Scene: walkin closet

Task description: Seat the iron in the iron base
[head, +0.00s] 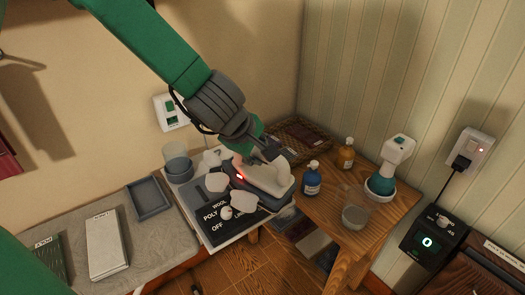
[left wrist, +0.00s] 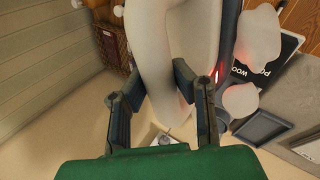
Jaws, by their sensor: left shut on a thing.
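The iron (head: 267,179) is pale white with a small red light near its left end. My left gripper (head: 243,146) is shut on its handle. In the left wrist view, my left gripper's fingers (left wrist: 165,90) close on both sides of the pale handle of the iron (left wrist: 180,40). A dark grey body, which looks like the iron base (head: 266,205), shows below and beside the iron. The iron covers much of it, and I cannot tell whether they touch. A black panel (head: 220,226) reading WOOL, POLY, OFF lies beside them. My right gripper is not in view.
Pale rounded blobs (head: 217,182) lie over the panel.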

